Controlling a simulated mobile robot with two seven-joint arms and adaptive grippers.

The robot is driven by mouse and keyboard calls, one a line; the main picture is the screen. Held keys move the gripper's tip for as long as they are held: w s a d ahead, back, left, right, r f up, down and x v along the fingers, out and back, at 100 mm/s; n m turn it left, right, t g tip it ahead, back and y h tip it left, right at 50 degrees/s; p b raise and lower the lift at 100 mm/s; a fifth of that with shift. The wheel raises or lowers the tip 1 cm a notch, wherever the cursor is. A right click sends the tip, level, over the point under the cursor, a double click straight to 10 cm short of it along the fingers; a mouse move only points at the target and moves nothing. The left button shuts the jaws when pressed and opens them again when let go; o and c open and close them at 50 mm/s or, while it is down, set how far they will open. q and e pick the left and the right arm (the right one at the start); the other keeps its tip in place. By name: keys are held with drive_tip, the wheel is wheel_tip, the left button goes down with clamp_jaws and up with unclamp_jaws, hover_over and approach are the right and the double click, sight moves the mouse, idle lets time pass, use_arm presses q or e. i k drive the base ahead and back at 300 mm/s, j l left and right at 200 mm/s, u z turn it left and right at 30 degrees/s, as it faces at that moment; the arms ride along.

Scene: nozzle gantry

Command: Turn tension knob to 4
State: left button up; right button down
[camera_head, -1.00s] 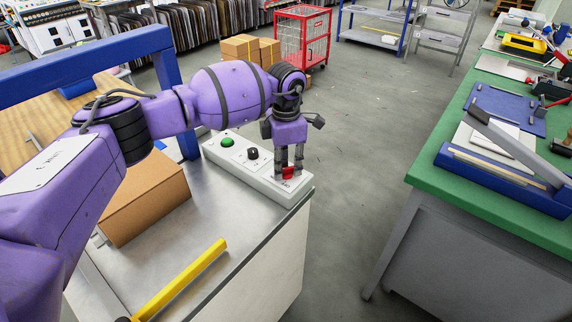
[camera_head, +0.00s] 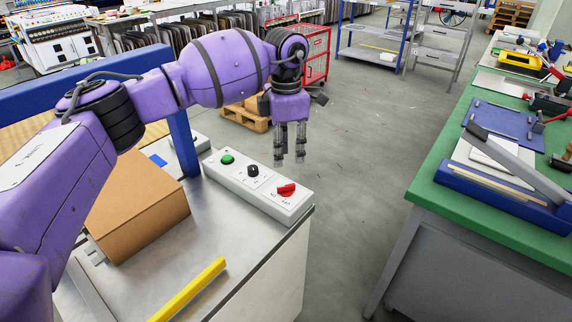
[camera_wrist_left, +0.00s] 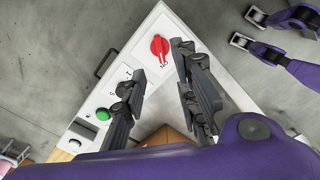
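A white control box (camera_head: 222,178) lies on the metal table, with a green button (camera_head: 227,159), a black knob (camera_head: 252,170) and a red knob (camera_head: 286,190) in a row. The red knob (camera_wrist_left: 160,47) and green button (camera_wrist_left: 103,114) also show in the left wrist view; the black knob is not clear there behind a finger. The black knob's setting is too small to read. My left gripper (camera_head: 290,160) hangs above the far side of the box near the red knob, pointing down. Its fingers (camera_wrist_left: 158,62) are apart and empty. My right gripper is not in view.
A cardboard box (camera_head: 135,205) and a yellow bar (camera_head: 190,290) lie on the metal table. A blue frame (camera_head: 183,140) stands left of the control box. A green workbench (camera_head: 450,200) with tools is at right, across a clear grey floor.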

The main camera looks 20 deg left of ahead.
sight(253, 170)
drive_tip(key=k+j, duration=0.25)
drive_tip(key=k, duration=0.2)
drive_tip(key=k+j, duration=0.25)
drive_tip(key=k, duration=0.25)
